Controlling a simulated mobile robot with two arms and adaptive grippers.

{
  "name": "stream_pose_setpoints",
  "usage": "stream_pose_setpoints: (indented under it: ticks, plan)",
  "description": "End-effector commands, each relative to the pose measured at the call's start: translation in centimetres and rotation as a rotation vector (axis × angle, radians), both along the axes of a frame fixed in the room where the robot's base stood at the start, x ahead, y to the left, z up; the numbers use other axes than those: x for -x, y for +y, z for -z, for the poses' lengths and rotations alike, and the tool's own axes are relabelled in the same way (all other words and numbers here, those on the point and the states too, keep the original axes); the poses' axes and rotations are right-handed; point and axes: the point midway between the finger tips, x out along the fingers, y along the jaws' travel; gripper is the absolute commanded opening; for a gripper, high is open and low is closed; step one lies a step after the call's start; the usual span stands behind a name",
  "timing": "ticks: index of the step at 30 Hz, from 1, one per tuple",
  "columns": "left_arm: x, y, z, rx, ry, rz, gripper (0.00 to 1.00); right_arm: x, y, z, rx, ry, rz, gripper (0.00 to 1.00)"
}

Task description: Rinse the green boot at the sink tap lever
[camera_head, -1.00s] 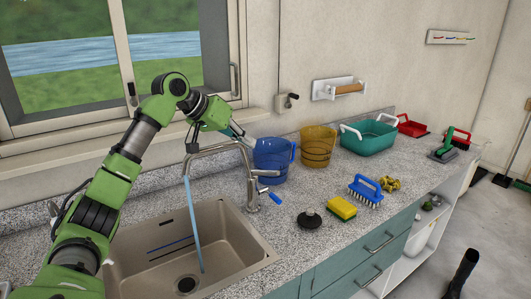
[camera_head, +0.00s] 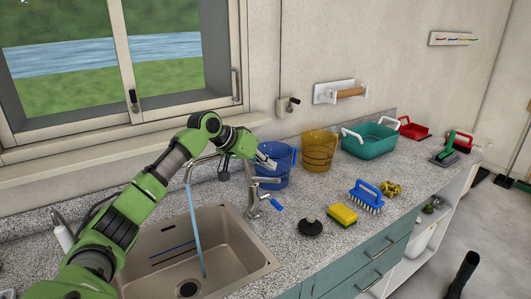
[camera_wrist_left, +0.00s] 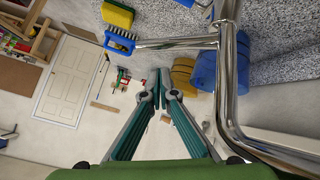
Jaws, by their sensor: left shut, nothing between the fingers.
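The chrome sink tap (camera_head: 233,150) has a blue-tipped lever (camera_head: 276,203), and water (camera_head: 196,235) runs from its spout into the sink (camera_head: 245,244). My left gripper (camera_head: 270,163) is shut and empty beside the upper part of the tap, in front of the blue bucket. In the left wrist view its fingers (camera_wrist_left: 165,82) come together at the tips, with the chrome tap pipe (camera_wrist_left: 228,85) close on the right. I cannot tell whether it touches the tap. A tall dark boot (camera_head: 465,272) stands on the floor at lower right; no clearly green boot shows. My right gripper is not in view.
On the counter are a blue bucket (camera_head: 275,167), yellow bucket (camera_head: 318,152), teal tub (camera_head: 369,141), blue brush (camera_head: 366,194), yellow sponge (camera_head: 343,214) and black plug (camera_head: 310,225). A window (camera_head: 170,60) is behind my arm.

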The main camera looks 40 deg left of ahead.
Motion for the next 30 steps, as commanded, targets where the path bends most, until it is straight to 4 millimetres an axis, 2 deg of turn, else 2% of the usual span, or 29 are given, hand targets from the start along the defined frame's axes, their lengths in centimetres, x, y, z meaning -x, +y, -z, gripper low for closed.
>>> stream_pose_setpoints:
  ticks: [6, 20, 25, 30]
  plan:
    - [0.8, -0.3, 1.1, 0.001, 0.000, -0.001, 0.00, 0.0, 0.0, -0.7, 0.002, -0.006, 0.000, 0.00]
    - [1.0, -0.5, 1.4, 0.000, 0.000, 0.000, 0.00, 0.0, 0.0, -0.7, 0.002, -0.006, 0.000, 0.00]
    - [1.4, -1.1, 2.2, -0.066, 0.000, 0.003, 0.00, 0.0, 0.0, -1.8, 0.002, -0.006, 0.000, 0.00]
    - [1.3, -1.0, 2.4, -0.064, -0.002, -0.001, 0.00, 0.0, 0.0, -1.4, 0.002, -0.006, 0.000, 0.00]
